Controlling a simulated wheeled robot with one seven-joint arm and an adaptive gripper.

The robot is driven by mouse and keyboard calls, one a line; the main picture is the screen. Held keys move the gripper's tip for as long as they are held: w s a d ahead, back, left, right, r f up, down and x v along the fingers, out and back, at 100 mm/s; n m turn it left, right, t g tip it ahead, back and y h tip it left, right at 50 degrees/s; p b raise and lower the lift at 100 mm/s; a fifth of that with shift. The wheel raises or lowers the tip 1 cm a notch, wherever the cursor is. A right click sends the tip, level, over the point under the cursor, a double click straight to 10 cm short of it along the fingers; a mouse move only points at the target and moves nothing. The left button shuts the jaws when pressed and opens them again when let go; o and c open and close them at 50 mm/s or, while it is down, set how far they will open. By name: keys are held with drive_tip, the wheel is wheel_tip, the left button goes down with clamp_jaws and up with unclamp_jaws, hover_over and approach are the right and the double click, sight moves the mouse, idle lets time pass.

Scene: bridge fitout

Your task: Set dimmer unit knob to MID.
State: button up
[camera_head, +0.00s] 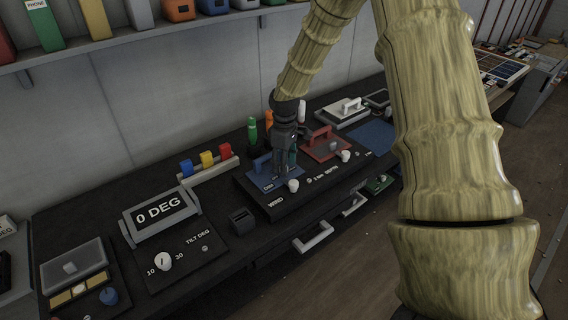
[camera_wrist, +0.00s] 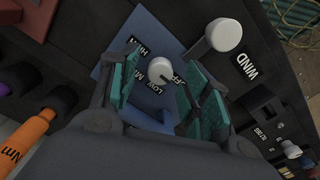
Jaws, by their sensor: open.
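The dimmer knob (camera_wrist: 159,68) is a small white round knob on a blue panel (camera_wrist: 112,62), in the wrist view. Lettering around it includes OFF and LOW; other letters are partly hidden. A dark pointer line runs from the knob toward the lower right, near OFF. My gripper (camera_wrist: 160,82) is open, with a teal-padded finger on each side of the knob; I cannot tell whether either touches it. In the head view, my gripper (camera_head: 285,163) is over the blue panel (camera_head: 262,181) and hides the knob.
A white-capped lever (camera_wrist: 224,35) marked WIND stands close beside the blue panel. A red panel with a handle (camera_head: 324,145) is to the right. A tilt display (camera_head: 160,211) reads 0 DEG at left.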

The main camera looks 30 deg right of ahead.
drive_tip(key=shift+f, duration=0.75)
drive_tip(key=c, duration=1.1)
drive_tip(key=shift+o, duration=0.2)
